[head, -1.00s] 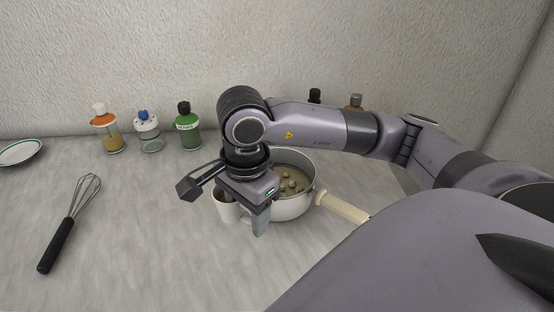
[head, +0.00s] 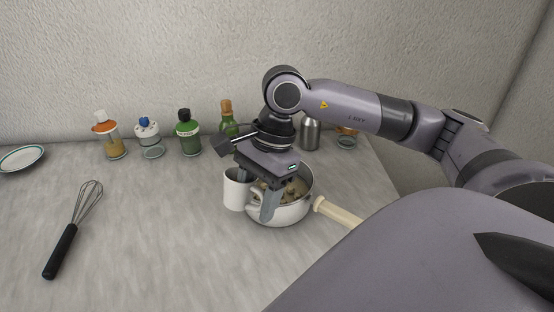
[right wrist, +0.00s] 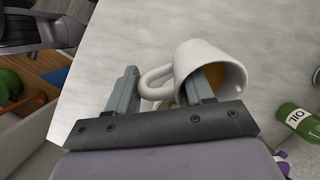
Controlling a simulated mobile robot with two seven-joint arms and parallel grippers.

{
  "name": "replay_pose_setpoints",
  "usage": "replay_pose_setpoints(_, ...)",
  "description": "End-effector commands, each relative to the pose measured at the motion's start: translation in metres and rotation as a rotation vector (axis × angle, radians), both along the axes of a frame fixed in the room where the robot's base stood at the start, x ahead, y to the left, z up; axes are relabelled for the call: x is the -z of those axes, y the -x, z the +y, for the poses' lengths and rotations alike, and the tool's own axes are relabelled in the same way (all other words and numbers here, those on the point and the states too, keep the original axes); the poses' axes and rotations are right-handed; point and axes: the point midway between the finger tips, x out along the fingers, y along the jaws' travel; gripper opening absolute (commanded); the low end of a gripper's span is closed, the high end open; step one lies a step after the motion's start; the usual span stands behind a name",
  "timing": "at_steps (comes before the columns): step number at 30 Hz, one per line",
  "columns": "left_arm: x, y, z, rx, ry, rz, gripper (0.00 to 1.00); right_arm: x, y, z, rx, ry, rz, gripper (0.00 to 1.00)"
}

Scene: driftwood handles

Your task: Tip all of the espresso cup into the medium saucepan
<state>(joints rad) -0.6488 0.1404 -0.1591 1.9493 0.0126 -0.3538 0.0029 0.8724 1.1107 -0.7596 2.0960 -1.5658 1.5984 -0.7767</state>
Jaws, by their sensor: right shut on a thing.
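The espresso cup (head: 234,195) is white and looks about upright just left of the medium saucepan (head: 290,215). My right gripper (head: 256,190) is shut on the cup at its handle side, one finger at the cup's mouth and the other in front of the pan. In the right wrist view the cup (right wrist: 205,62) shows brown inside, and its handle loop lies between the fingers (right wrist: 160,95). The pan is white with a cream handle; brownish contents with lumps show inside, partly hidden by my gripper. I cannot tell how far the cup is above the counter. My left gripper is out of view.
A whisk (head: 70,232) lies on the counter (head: 150,240) at left, a plate (head: 20,158) behind it. Several bottles and jars, including a green bottle (head: 187,135) and a metal shaker (head: 311,133), stand along the wall. The counter between whisk and cup is clear.

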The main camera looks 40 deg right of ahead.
Motion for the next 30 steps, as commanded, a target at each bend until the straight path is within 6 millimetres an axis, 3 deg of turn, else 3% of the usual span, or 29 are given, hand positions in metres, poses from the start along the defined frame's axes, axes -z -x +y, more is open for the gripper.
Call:
replay_pose_setpoints(11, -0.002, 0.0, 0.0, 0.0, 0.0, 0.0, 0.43, -0.011, -0.002, -0.018, 0.005, -0.185, 0.017, 0.06)
replay_pose_setpoints(30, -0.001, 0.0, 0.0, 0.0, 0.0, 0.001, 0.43, -0.014, -0.003, -0.025, 0.003, -0.273, 0.023, 0.06)
